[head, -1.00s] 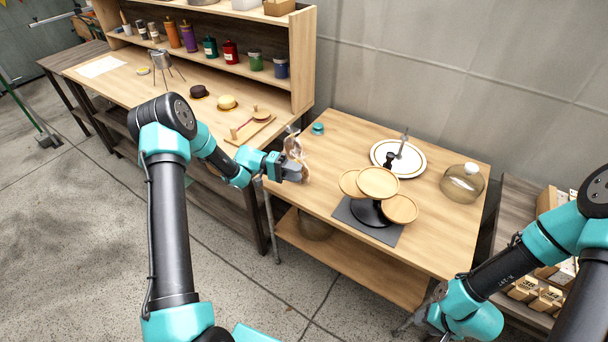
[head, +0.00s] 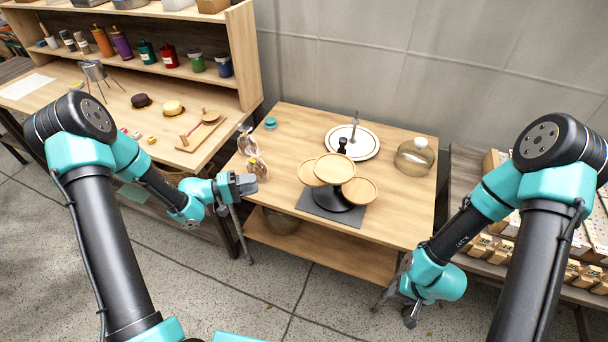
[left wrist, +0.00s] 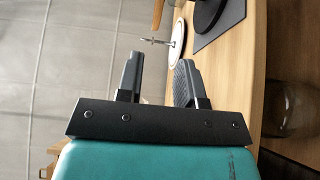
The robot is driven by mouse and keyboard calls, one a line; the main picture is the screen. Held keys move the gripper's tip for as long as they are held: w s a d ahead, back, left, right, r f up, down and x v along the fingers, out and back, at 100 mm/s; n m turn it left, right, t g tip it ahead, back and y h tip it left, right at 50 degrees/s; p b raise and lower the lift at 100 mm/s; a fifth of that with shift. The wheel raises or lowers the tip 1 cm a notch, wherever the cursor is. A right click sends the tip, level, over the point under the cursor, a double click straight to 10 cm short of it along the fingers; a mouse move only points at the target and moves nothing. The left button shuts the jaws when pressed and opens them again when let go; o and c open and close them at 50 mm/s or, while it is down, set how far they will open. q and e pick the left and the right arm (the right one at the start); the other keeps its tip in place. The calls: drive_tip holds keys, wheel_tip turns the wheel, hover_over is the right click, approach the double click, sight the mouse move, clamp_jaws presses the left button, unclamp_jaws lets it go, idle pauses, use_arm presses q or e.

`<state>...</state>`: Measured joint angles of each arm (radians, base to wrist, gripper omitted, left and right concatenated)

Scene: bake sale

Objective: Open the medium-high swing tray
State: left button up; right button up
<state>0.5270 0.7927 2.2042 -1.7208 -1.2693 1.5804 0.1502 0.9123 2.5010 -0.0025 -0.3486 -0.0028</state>
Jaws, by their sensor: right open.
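A black stand (head: 341,203) on a dark grey mat (head: 313,205) carries three round wooden swing trays: a left tray (head: 307,174), a middle tray (head: 334,167) and a right tray (head: 359,190). The middle tray overlaps the left one; I cannot tell surely which is the medium-high one. My left gripper (head: 250,184) is beside the table's left edge, left of the stand, touching no tray. Its fingers are apart and empty in the left wrist view (left wrist: 158,82), where the stand's base shows at the top. My right gripper (head: 396,303) is open, low by the table's front right corner.
Two clear bags of treats (head: 258,167) stand at the table's left edge, close to my left gripper. Behind the stand are a white plate (head: 367,147) and a glass dome (head: 414,157). A workbench with shelves stands left, boxes right.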

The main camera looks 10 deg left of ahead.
sight(305, 174)
use_arm(q)
drive_tip(key=shift+d, duration=0.1)
idle(0.3)
drive_tip(key=x, duration=1.7)
drive_tip(key=shift+w, duration=0.1)
drive_tip(key=shift+c, duration=0.3)
clamp_jaws()
